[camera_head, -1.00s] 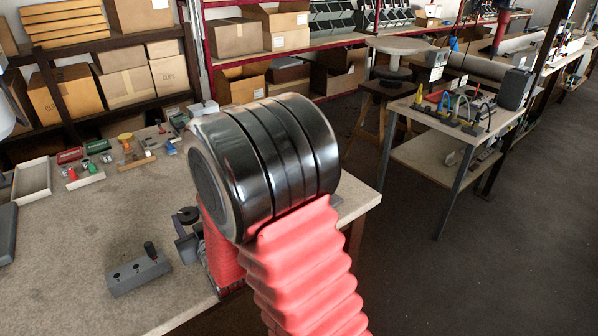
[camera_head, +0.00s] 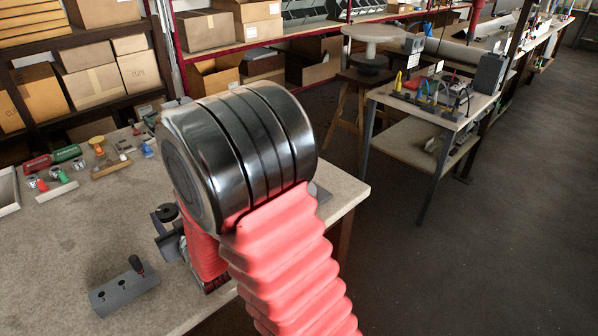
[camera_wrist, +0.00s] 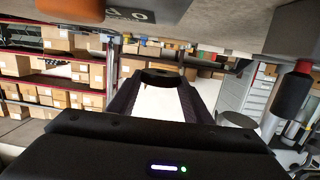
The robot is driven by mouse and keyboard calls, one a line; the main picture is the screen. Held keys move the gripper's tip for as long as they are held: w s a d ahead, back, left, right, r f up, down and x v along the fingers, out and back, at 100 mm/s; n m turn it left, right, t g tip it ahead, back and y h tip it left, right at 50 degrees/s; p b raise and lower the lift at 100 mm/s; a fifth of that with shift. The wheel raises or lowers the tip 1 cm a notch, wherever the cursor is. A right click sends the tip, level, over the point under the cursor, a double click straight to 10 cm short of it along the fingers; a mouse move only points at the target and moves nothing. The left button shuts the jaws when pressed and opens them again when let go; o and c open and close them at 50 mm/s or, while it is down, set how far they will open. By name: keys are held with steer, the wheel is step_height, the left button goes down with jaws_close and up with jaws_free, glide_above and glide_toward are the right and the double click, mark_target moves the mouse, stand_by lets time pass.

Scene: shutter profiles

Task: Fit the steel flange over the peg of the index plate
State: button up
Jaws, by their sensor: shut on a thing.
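My gripper (camera_head: 168,232) shows in the head view only in part, left of my arm's big black joint, over the bench. Its two dark fingers (camera_wrist: 155,100) reach forward in the wrist view. They are shut on a small dark round piece, seemingly the steel flange (camera_head: 165,212); it shows between the fingertips in the wrist view (camera_wrist: 160,76). A grey block with dark holes and one upright dark peg, seemingly the index plate (camera_head: 120,294), lies on the bench, lower left of my gripper. The flange is apart from the peg. My arm hides what lies behind it.
The bench (camera_head: 60,260) is bare around the grey block. Red and green small parts (camera_head: 55,165) lie farther back. A pale tray (camera_head: 8,190) is at the left edge. Shelves with cardboard boxes (camera_head: 92,88) stand behind; a side table (camera_head: 430,100) is at right.

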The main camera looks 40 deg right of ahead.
steer(key=shift+d+r, duration=0.1)
steer(key=s+d+m+h, duration=0.1)
steer(key=s+d, duration=0.2)
steer(key=d, duration=0.9)
steer(key=s+d+h, duration=0.1)
steer(key=s+d, duration=0.2)
steer(key=d, duration=0.9)
steer(key=s+d+m+h, duration=0.1)
steer(key=s+d, duration=0.2)
steer(key=d, duration=0.9)
steer(key=shift+r+m+h, duration=0.3)
steer(key=shift+s+d, duration=0.25)
steer(key=shift+s, duration=0.1)
steer(key=shift+f, duration=2.55)
steer(key=shift+f, duration=0.95)
